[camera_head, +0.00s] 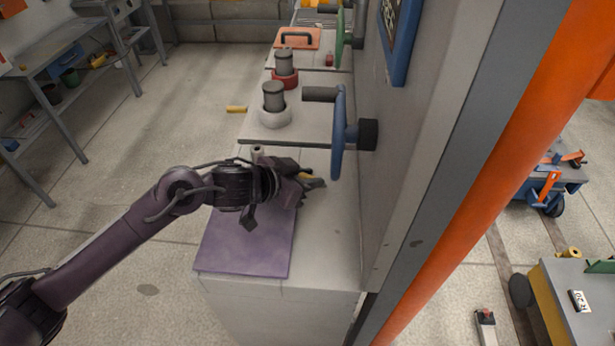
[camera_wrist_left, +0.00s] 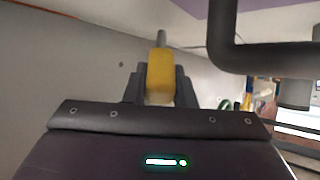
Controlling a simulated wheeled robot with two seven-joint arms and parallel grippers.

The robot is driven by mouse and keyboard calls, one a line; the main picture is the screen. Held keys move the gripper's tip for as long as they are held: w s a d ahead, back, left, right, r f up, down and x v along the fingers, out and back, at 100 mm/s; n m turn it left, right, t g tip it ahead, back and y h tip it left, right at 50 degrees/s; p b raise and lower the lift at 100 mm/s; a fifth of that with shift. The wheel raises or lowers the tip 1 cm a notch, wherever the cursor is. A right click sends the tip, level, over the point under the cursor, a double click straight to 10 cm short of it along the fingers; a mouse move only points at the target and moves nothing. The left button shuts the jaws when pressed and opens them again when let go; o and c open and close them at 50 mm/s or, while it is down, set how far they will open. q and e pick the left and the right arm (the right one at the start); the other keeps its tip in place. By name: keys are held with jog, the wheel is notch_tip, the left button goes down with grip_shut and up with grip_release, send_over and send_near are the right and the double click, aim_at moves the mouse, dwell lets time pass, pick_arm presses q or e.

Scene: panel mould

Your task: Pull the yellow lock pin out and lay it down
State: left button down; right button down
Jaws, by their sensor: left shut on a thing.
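My left gripper (camera_head: 304,184) is over the pale bench top, beyond the purple mat and in front of the blue handwheel (camera_head: 338,132). It is shut on the yellow lock pin (camera_wrist_left: 160,72), whose yellow grip sits between both fingers in the left wrist view. A short grey shaft points away from the gripper there, and I see no hole around its end. In the head view a little of the yellow pin (camera_head: 305,176) shows at the fingertips. The purple mat (camera_head: 246,246) lies bare at the near left of the bench. My right gripper is not in view.
The tall grey panel (camera_head: 430,130) rises along the bench's right side. Grey cylinders with a white ring (camera_head: 274,119) and a red ring (camera_head: 285,82) stand farther back. A small post (camera_head: 257,152) stands close behind my gripper. A dark bent bar (camera_wrist_left: 232,50) is close by in the wrist view.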

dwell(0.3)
pick_arm(q)
jog(key=c, duration=1.1)
grip_release()
jog(key=v, duration=0.8)
jog(key=shift+b, duration=0.35)
